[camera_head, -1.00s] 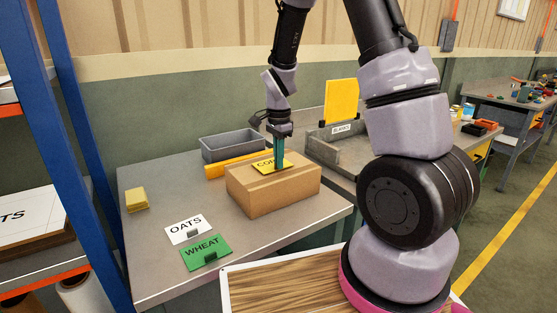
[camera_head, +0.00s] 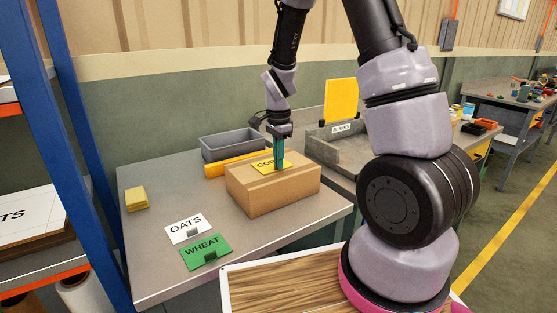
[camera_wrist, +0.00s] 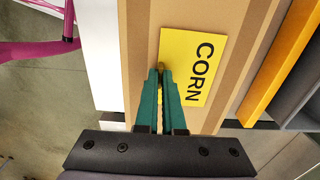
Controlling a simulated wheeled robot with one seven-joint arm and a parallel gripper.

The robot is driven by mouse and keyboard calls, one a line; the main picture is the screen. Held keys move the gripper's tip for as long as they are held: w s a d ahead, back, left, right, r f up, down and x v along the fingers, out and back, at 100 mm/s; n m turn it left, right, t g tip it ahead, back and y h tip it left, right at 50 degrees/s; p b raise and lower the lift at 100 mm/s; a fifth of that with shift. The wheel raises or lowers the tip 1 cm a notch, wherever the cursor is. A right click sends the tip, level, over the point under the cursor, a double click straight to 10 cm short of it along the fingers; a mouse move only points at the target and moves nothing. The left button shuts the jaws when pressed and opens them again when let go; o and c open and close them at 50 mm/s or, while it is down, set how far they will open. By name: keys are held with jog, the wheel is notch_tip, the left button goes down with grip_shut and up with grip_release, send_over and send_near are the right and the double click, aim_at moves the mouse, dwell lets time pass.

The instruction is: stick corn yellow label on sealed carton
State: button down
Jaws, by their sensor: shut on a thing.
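The sealed carton (camera_head: 278,197) is a brown closed box standing on the grey table. The yellow label (camera_head: 262,164) reading CORN lies flat against the carton's top, as far as I can tell. In the wrist view the label (camera_wrist: 194,85) lies over the carton's top face (camera_wrist: 150,35), beside a tape strip. My gripper (camera_head: 279,168) points down over the carton with its green fingers close together. In the wrist view my gripper (camera_wrist: 163,72) is shut on a small tab at the label's edge. Whether the label's whole underside touches the carton is hidden.
A white OATS label (camera_head: 187,228) and a green WHEAT label (camera_head: 205,252) lie at the table's front. A yellow stack (camera_head: 137,198) sits at the left. A grey bin (camera_head: 228,144) and a yellow-orange bar (camera_head: 226,165) are behind the carton.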

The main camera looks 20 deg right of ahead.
jog(key=shift+c, duration=1.9)
grip_release()
jog(key=shift+r, duration=0.1)
notch_tip(320, 180, up, 9)
jog(key=s+d+r+n+t, duration=0.1)
jog(key=s+r+n+t, duration=0.1)
jog(key=s+r, duration=0.4)
jog(key=s+d+r+n+t+y, duration=0.1)
jog(key=s+d+r+n+t, duration=0.1)
jog(key=s+r+n, duration=0.3)
jog(key=s+d+r+n+t+y, duration=0.1)
jog(key=s+r+n+t, duration=0.2)
jog(key=s+r, duration=0.5)
jog(key=shift+d+r, duration=0.35)
